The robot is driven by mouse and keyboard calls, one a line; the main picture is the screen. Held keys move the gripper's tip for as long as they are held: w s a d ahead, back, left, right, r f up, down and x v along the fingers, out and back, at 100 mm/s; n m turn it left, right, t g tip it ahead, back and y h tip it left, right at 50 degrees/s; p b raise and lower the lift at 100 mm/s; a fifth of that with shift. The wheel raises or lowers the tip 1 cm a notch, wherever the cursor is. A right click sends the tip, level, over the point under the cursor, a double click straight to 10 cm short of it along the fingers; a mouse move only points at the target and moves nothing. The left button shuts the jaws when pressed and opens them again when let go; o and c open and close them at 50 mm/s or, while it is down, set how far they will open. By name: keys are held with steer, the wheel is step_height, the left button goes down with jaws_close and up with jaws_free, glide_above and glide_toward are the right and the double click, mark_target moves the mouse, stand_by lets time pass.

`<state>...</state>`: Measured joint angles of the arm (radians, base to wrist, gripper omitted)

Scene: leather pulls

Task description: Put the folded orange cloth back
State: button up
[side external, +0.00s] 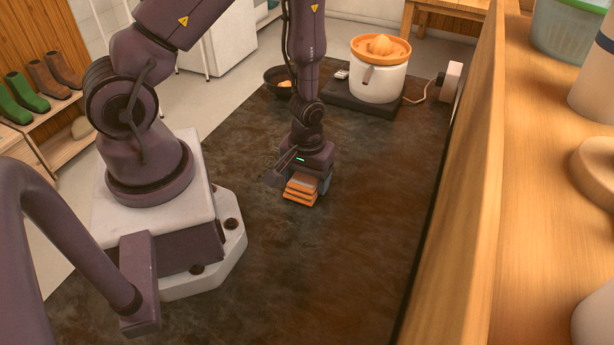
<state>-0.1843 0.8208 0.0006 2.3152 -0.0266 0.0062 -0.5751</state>
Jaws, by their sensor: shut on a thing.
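The folded orange cloth (300,190) shows as a small stack of orange layers near the middle of the dark worktop. My gripper (299,178) is directly above and around it, pointing down, and is shut on it. The gripper's fingers partly hide the cloth's upper part and right side. The cloth is at or just above the worktop; I cannot tell whether it touches.
A white juicer with an orange top (379,78) stands on a dark base at the back, its cord running to a socket box (451,82). A black bowl (283,80) is left of it. A wooden shelf (480,200) edges the right. The dark worktop (340,270) in front is clear.

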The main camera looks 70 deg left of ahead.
steer(key=shift+f, duration=0.15)
steer(key=o, duration=0.9)
step_height(320, 180, up, 13)
step_height(320, 180, up, 12)
steer(key=m+t, duration=0.3)
steer(key=m, duration=0.1)
glide_above(308, 177)
steer(key=d, duration=0.2)
steer(key=s+d+r+m+t, duration=0.2)
steer(key=s+r+m, duration=0.3)
steer(key=r, duration=0.5)
steer(key=shift+s+d+t, duration=0.3)
steer(key=shift+s+d, duration=0.05)
steer(key=shift+s, duration=0.55)
